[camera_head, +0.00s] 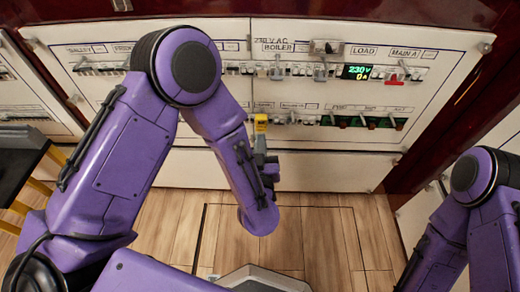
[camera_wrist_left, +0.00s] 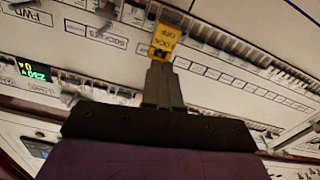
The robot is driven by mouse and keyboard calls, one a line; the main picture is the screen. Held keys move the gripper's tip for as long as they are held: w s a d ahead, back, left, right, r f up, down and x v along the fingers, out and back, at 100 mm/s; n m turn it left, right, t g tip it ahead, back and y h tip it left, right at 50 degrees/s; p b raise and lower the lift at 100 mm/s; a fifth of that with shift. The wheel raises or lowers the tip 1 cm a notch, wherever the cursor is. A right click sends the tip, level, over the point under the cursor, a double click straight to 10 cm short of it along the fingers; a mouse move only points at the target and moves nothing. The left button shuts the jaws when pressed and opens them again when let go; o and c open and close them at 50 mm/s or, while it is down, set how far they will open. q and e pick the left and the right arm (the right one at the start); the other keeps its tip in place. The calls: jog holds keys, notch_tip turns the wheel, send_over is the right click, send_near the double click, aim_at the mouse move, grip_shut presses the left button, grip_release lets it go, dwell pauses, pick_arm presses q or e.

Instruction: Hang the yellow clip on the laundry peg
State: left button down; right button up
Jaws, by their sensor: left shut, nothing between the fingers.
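The yellow clip (camera_head: 261,122) is at the breaker panel, just above my left gripper in the head view. In the left wrist view the yellow clip (camera_wrist_left: 165,40) carries dark "LOCK OFF" lettering and sits right at the fingertips. My left gripper (camera_head: 260,143) is shut with nothing between its fingers; in the left wrist view its fingers (camera_wrist_left: 160,70) are together, below the clip. Whether they touch it I cannot tell. I cannot pick out the laundry peg; the small labels are unreadable and my left arm covers part of the panel. My right gripper is out of view.
The white breaker panel (camera_head: 350,95) has rows of switches and grey parts sticking out. A green display (camera_head: 357,72) and a red switch (camera_head: 394,79) are at its right. The wooden floor (camera_head: 320,235) before it looks clear. A dark-topped stand (camera_head: 18,160) is at far left.

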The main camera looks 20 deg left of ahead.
aim_at(261, 123)
pick_arm(q)
jog(key=x, duration=0.4)
jog(key=shift+w+a, duration=0.1)
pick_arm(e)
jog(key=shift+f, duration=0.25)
pick_arm(q)
jog(key=shift+w+a, duration=0.1)
jog(key=shift+w, duration=0.15)
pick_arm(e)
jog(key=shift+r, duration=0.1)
